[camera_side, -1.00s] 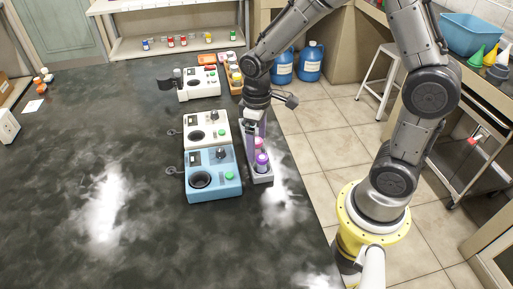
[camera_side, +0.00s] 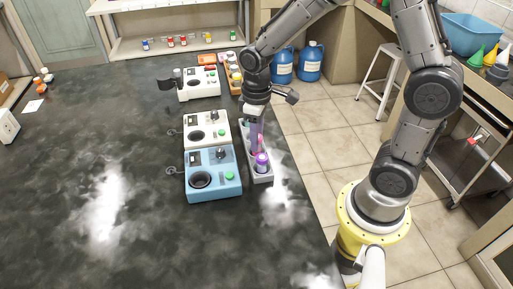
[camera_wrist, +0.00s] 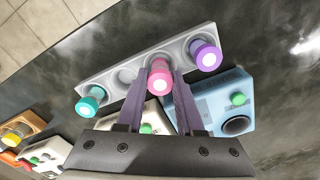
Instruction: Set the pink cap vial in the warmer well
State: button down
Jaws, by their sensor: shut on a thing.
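The pink cap vial (camera_wrist: 157,80) is between the two fingers of my gripper (camera_wrist: 156,92) in the wrist view, and the fingers are shut on it. It sits at the grey rack (camera_wrist: 104,70), between an empty hole and a purple cap vial (camera_wrist: 205,55). In the side view my gripper (camera_side: 257,146) is low over the rack (camera_side: 263,179) and mostly hides the pink cap. A blue device (camera_side: 221,188) with a round dark well (camera_side: 200,180) stands left of the rack. A white device (camera_side: 206,121) with a dark well is behind it. I cannot tell which is the warmer.
A teal cap vial (camera_wrist: 91,100) stands at the other end of the rack. The purple cap vial (camera_side: 262,161) is close to my gripper. Another white device (camera_side: 198,90) and an orange-brown rack (camera_side: 235,82) are farther back.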

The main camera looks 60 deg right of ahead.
jog(key=shift+r, duration=3.15)
jog(key=shift+w+r, duration=0.15)
jog(key=shift+r, duration=0.15)
jog(key=w+a+r, duration=0.2)
jog(key=w, duration=0.5)
jog(key=w+a+r, duration=0.1)
jog(key=w+a, duration=0.1)
jog(key=w, duration=0.4)
jog(key=shift+n, duration=0.7)
jog(key=shift+w+a+f, duration=0.3)
jog(key=shift+w+f, duration=0.15)
jog(key=shift+f, duration=0.6)
jog(key=shift+w+a+f, duration=0.3)
jog(key=shift+w+f, duration=0.2)
jog(key=shift+f, duration=0.55)
jog(key=shift+w+a+f, duration=0.3)
jog(key=shift+w+f, duration=0.15)
jog(key=shift+f, duration=0.6)
jog(key=shift+f, duration=1.7)
